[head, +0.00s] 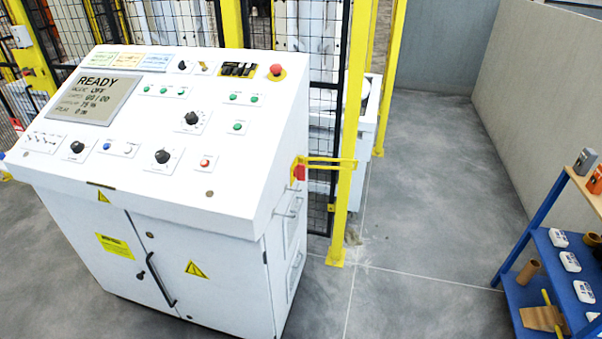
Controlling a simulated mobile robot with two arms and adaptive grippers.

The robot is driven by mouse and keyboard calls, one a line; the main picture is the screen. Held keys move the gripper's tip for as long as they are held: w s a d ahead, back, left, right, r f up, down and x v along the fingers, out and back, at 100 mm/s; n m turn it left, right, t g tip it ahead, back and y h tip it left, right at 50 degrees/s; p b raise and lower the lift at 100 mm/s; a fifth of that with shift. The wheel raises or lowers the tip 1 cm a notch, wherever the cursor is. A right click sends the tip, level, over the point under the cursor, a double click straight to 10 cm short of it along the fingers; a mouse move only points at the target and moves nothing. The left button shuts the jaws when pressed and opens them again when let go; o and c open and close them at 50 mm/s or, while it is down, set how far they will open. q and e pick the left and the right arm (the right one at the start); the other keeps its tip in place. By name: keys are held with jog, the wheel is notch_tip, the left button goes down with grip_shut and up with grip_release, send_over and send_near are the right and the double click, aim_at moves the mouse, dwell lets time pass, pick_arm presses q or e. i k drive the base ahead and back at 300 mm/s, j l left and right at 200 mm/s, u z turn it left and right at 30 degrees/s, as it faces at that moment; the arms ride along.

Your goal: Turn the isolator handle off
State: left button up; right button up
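A white control console (200,215) with a sloped panel fills the left and middle of the head view. On its right side, near the top edge, is a small red part (299,172) with yellow by it, which looks like the isolator handle. I see it edge-on, so its on or off position cannot be told. Neither of my grippers is in view.
The panel has a screen (95,97) reading READY and a red mushroom button (276,70). A yellow post (346,200) with a yellow bar stands close beside the red part. A blue shelf (535,235) is at right. The floor (420,190) between is clear.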

aim_at(299, 171)
jog(key=i+l+u, duration=0.1)
jog(key=u, duration=0.8)
jog(key=i+l+u, duration=0.1)
jog(key=u, duration=0.35)
jog(key=i+l+u, duration=0.1)
jog(key=l+u, duration=0.2)
jog(key=l, duration=0.4)
jog(key=l+u, duration=0.25)
jog(key=l, duration=0.5)
jog(key=l+u, duration=0.3)
jog(key=l, duration=0.45)
jog(key=k+l+u, duration=0.1)
jog(key=l+u, duration=0.2)
jog(key=l, duration=0.4)
